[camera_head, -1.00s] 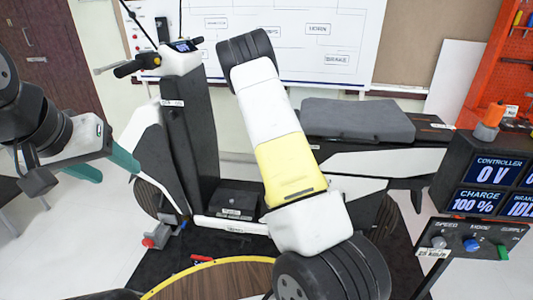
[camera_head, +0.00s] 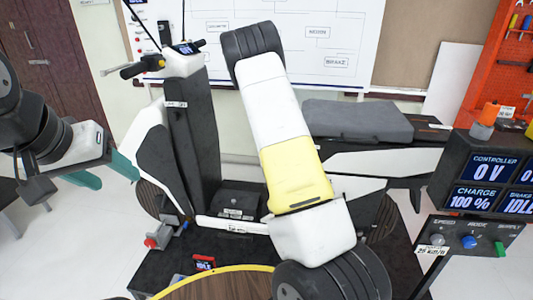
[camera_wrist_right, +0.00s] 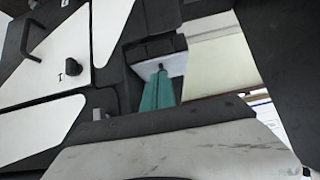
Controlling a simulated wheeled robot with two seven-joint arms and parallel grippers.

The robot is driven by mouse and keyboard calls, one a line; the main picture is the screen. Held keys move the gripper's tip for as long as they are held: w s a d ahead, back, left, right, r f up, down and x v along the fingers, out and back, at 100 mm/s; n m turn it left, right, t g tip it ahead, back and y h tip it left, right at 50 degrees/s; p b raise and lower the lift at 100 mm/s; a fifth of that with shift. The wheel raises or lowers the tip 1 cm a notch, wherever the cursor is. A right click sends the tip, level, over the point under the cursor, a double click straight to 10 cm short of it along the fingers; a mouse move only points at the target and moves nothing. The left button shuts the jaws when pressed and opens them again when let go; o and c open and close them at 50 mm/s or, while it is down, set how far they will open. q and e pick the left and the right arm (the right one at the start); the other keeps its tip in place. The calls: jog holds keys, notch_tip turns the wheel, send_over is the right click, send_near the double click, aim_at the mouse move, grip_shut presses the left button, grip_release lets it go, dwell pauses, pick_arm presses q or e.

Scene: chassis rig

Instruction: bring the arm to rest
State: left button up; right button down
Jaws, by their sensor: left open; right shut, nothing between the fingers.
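My right arm (camera_head: 290,160), white with a yellow band and black joints, rises across the middle of the head view in front of the scooter. Its gripper is hidden there. In the right wrist view the teal fingers of my right gripper (camera_wrist_right: 157,95) lie together with nothing between them, with white and dark panels beyond. My left gripper (camera_head: 108,172) is at the left of the head view, with its teal fingers apart and empty. It appears in front of the floor, left of the scooter.
A black and white scooter (camera_head: 355,165) stands behind the right arm on a dark mat. A control console (camera_head: 490,180) showing 0 V and 100 % stands at the right. A round wooden tabletop (camera_head: 225,287) with a yellow rim is at the bottom. A whiteboard (camera_head: 345,50) hangs behind.

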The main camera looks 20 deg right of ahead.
jog(key=s+a+f, duration=0.2)
jog(key=s, duration=0.2)
jog(key=s+a+r+n+g+y, duration=0.1)
jog(key=s+a+r+y, duration=0.3)
jog(key=r, duration=0.7)
jog(key=s+a+r+y, duration=0.1)
jog(key=s+a+r, duration=0.45)
jog(key=r, duration=0.55)
jog(key=s+a+r+n, duration=0.1)
jog(key=s+r, duration=0.2)
jog(key=s, duration=0.4)
jog(key=s+a+r+n+g+y, duration=0.1)
jog(key=s+a+r+n, duration=0.1)
jog(key=s+r, duration=0.2)
jog(key=s+a+r+n, duration=0.1)
jog(key=s+r, duration=0.3)
jog(key=s, duration=0.6)
jog(key=shift+s+a+n+g, duration=0.2)
jog(key=shift+n+g, duration=0.1)
jog(key=shift+n, duration=0.2)
jog(key=shift+r, duration=0.1)
